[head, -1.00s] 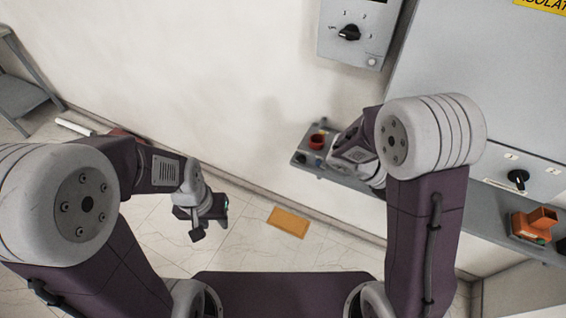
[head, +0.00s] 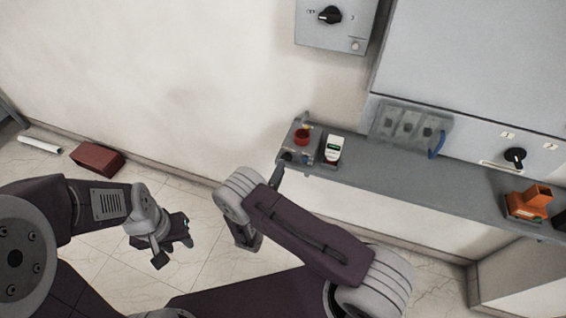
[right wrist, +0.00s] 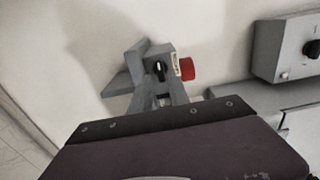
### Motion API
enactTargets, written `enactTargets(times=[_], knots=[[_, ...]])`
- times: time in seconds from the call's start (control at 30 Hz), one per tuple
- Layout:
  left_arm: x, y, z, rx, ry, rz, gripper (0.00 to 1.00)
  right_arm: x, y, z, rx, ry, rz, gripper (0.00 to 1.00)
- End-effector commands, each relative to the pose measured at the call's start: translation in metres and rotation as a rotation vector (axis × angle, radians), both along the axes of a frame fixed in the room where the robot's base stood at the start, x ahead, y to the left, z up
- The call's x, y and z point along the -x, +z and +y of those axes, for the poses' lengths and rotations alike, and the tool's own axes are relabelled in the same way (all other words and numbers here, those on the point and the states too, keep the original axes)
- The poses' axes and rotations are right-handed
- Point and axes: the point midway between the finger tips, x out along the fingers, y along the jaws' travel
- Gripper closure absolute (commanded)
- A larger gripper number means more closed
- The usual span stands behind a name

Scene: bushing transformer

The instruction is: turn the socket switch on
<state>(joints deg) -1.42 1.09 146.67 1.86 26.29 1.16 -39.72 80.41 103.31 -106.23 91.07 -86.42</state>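My right gripper (right wrist: 163,83) is just in front of this switch. Its fingers look apart, with a narrow gap between them; contact with the switch cannot be told. My left gripper (head: 181,236) hangs over the floor at the left, away from the shelf; its fingers are too small to read.
A wall panel (head: 335,32) with a black knob is above. Another black knob (head: 515,158) and an orange part (head: 530,203) are at the right. A clear cover (head: 410,125) lies between.

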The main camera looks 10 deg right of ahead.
Motion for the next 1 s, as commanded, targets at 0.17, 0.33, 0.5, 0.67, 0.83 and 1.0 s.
enactTargets(times=[0.17,0.33,0.5,0.67,0.83,1.0], knots=[[0.0,0.006,0.0,0.0,0.0,0.0,0.64,-0.025,0.001,-0.018,0.0,-0.003,0.0,0.78],[0.0,0.007,0.0,0.0,0.0,0.0,0.64,-0.035,0.0,-0.024,-0.001,-0.001,0.001,0.78],[0.0,0.007,0.0,0.0,0.0,0.0,0.64,-0.035,0.0,-0.024,-0.001,0.0,0.001,0.78],[0.0,0.007,0.0,0.0,0.0,0.0,0.64,-0.035,0.0,-0.024,-0.001,0.0,0.001,1.0],[0.0,0.007,0.0,0.0,0.0,0.0,0.64,-0.035,0.0,-0.024,-0.001,-0.001,0.0,1.0],[0.0,0.005,0.0,0.0,0.0,0.0,0.64,-0.035,-0.001,-0.024,-0.026,-0.001,-0.017,1.0]])
